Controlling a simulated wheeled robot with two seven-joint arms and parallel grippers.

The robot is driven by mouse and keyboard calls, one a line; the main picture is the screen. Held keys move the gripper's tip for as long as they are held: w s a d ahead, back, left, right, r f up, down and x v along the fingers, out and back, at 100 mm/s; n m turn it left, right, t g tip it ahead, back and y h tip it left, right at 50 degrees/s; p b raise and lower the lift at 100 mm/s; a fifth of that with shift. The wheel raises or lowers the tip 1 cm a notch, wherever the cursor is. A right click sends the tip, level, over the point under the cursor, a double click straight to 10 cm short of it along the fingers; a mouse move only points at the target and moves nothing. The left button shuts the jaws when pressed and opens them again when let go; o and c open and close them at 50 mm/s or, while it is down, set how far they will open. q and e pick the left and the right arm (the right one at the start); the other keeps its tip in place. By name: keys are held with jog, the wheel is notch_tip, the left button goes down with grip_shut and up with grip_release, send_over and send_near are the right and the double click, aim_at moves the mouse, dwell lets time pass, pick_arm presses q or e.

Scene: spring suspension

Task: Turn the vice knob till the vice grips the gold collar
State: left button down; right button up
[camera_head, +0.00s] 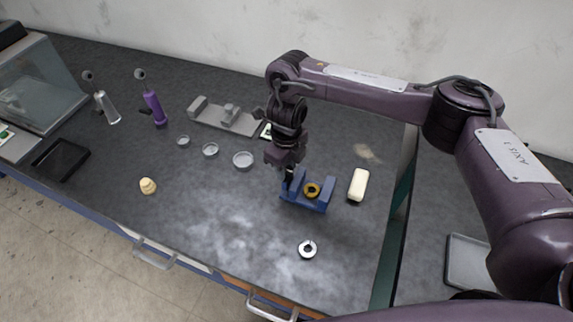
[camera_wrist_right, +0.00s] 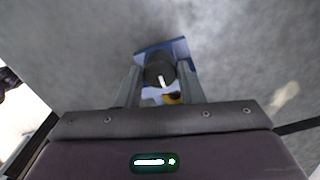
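The blue vice (camera_head: 307,205) stands on the dark bench, below and right of my right gripper in the head view. The gold collar (camera_head: 312,190) sits between its jaws. In the wrist view the black knob (camera_wrist_right: 155,72) with a white mark lies between the fingers of my right gripper (camera_wrist_right: 160,68), with a small gap visible on each side. The blue vice (camera_wrist_right: 179,48) shows behind it, and a bit of the gold collar (camera_wrist_right: 172,99) shows below. In the head view my right gripper (camera_head: 288,180) points down at the vice and hides the knob. My left gripper is out of view.
A cream block (camera_head: 357,185) lies just right of the vice, and a white-and-black ring (camera_head: 307,249) lies in front. A grey fixture (camera_head: 226,118) and several shallow round dishes (camera_head: 243,160) are behind and left.

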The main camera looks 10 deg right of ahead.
jog(key=c, duration=0.5)
jog(key=shift+m, duration=0.3)
jog(key=m, duration=0.2)
jog(key=shift+r+m+p, duration=0.1)
jog(key=shift+m+p, duration=0.2)
jog(key=shift+p, duration=0.1)
jog(key=m+p, duration=0.1)
jog(key=m, duration=0.3)
jog(key=m+p, duration=0.2)
jog(key=m, duration=0.3)
jog(key=shift+m, duration=0.4)
jog(key=shift+m+p, duration=0.85)
jog(key=shift+m, duration=1.45)
